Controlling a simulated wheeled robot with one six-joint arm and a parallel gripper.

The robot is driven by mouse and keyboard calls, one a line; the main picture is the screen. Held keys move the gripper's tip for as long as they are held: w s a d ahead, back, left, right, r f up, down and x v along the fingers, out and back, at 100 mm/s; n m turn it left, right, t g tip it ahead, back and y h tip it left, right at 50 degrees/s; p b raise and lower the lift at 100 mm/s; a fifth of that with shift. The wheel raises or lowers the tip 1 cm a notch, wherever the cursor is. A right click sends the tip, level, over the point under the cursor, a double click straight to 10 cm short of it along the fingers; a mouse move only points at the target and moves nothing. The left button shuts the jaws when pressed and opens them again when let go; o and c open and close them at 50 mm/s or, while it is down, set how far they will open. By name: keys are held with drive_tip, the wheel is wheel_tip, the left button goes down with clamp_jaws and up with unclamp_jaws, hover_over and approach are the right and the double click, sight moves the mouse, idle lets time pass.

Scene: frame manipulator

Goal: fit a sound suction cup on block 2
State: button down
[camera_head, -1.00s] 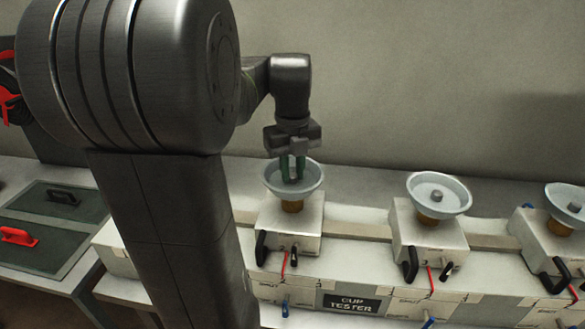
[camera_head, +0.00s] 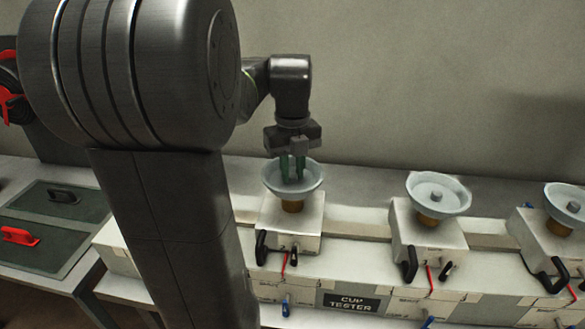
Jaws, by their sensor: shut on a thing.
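My gripper (camera_head: 292,170) points down with its green fingers inside the pale suction cup (camera_head: 312,188) on the leftmost white block (camera_head: 294,219). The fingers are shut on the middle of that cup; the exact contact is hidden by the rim. The cup sits upright on a brown neck on the block. A second pale cup (camera_head: 452,198) faces up on the middle block (camera_head: 430,242). A third cup (camera_head: 567,202) sits on the right block (camera_head: 546,246), partly cut by the frame edge. I cannot read block numbers, nor tell which cup is sound.
A "CUP TESTER" sign (camera_head: 351,303) is on the bench front. Black levers, red hoses and blue valves stick out below the blocks. Dark panels with a black handle (camera_head: 63,196) and a red handle (camera_head: 20,236) lie at left. The wall is close behind.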

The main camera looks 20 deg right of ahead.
sight(293, 175)
drive_tip(key=shift+f+b, duration=0.3)
drive_tip(key=shift+f, duration=0.4)
idle(0.6)
drive_tip(key=c, duration=1.5)
unclamp_jaws()
drive_tip(key=shift+c, duration=0.2)
wheel_tip(293, 175, up, 6)
drive_tip(key=p, duration=0.5)
drive_tip(key=shift+r+p, duration=0.85)
drive_tip(key=shift+r, duration=0.45)
wheel_tip(293, 175, up, 2)
drive_tip(key=shift+r, duration=0.25)
drive_tip(key=shift+f, duration=0.1)
wheel_tip(293, 175, down, 9)
drive_tip(key=b, duration=0.5)
